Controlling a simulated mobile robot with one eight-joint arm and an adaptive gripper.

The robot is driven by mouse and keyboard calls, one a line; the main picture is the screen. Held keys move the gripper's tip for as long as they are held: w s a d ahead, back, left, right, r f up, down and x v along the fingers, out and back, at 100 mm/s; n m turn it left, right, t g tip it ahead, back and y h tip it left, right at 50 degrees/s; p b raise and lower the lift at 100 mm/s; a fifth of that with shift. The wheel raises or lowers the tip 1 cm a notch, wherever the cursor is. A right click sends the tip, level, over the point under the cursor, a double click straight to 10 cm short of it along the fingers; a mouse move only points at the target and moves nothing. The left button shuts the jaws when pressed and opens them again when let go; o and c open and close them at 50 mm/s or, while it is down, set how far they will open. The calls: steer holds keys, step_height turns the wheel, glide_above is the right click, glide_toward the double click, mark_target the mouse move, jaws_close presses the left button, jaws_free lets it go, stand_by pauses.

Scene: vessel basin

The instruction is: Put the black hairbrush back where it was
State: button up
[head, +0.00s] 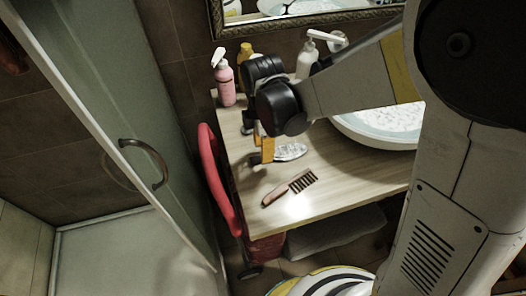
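No plainly black hairbrush can be made out. A comb-like item with a pinkish-brown handle and dark teeth (290,187) lies on the wooden counter (335,195) near its front left. A shiny silvery oval item (291,151) lies behind it; it could be a brush head or a dish, I cannot tell. My gripper (260,150) reaches down over the counter's left part, just left of the silvery item. Its orange-marked finger shows, but the finger gap is unclear. Whether it touches or holds anything cannot be seen.
A pink pump bottle (226,84), a yellow bottle (245,52) and a white pump bottle (306,62) stand at the back. A round basin (372,138) is on the right. A red rounded object (213,175) borders the left edge; a glass shower door (120,110) is farther left.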

step_height(320, 180, up, 9)
steer(key=p, duration=0.3)
steer(key=s+d+r+m+t, duration=0.3)
steer(key=s+d+r+m, duration=0.1)
steer(key=d+m, duration=0.5)
steer(key=s+d+r+m+t, duration=0.4)
steer(key=d+m, duration=0.5)
steer(key=m, duration=0.3)
steer(key=shift+v, duration=1)
steer(key=shift+s+d+f, duration=0.1)
steer(key=shift+s, duration=0.1)
